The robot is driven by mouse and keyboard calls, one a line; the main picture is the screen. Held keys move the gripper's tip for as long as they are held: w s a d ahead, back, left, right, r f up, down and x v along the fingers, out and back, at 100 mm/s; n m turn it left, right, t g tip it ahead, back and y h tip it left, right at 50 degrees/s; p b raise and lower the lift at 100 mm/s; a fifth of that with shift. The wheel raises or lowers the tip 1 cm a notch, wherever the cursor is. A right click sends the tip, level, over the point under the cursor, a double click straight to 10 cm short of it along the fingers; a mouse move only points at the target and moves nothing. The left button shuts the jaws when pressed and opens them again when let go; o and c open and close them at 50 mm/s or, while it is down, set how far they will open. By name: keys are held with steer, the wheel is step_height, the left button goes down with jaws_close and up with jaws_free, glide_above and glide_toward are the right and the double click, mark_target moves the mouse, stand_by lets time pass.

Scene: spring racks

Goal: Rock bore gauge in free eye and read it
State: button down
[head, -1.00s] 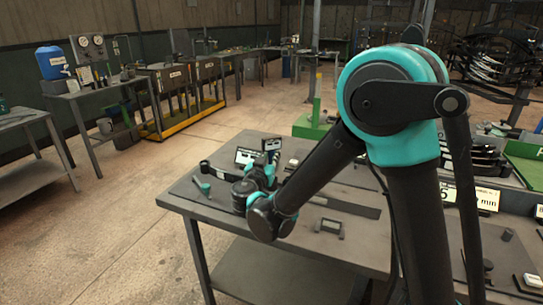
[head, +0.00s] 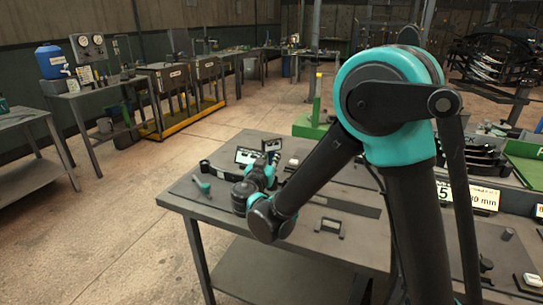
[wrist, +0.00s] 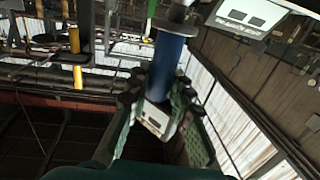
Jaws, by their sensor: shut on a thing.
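In the wrist view the two green-padded fingers of my gripper (wrist: 160,120) are shut around what looks like the bore gauge (wrist: 168,65), with a blue cylindrical grip, a metal collar and a small white readout box between the fingers. The digits on the readout are too small to read. In the head view my gripper (head: 268,165) is over the far left part of the grey bench (head: 225,207), largely hidden by my wrist. The gauge's tip and any spring eye around it cannot be made out.
A white-faced display (head: 246,156) stands behind my gripper. A size sign (head: 482,198) and black racked parts are at the right. Open floor lies left of the bench.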

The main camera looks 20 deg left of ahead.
mark_target(271, 139)
steer(key=shift+f, duration=1.15)
stand_by(0.7)
steer(key=shift+s+d+m+t, duration=0.2)
steer(key=shift+s+m+t, duration=0.05)
steer(key=shift+m+t, duration=0.05)
stand_by(0.5)
steer(key=shift+w+a, duration=0.2)
steer(key=shift+w, duration=0.05)
stand_by(0.9)
steer(key=shift+r, duration=0.1)
stand_by(0.9)
steer(key=shift+r, duration=2.35)
steer(key=shift+r, duration=0.15)
steer(key=shift+r, duration=1.9)
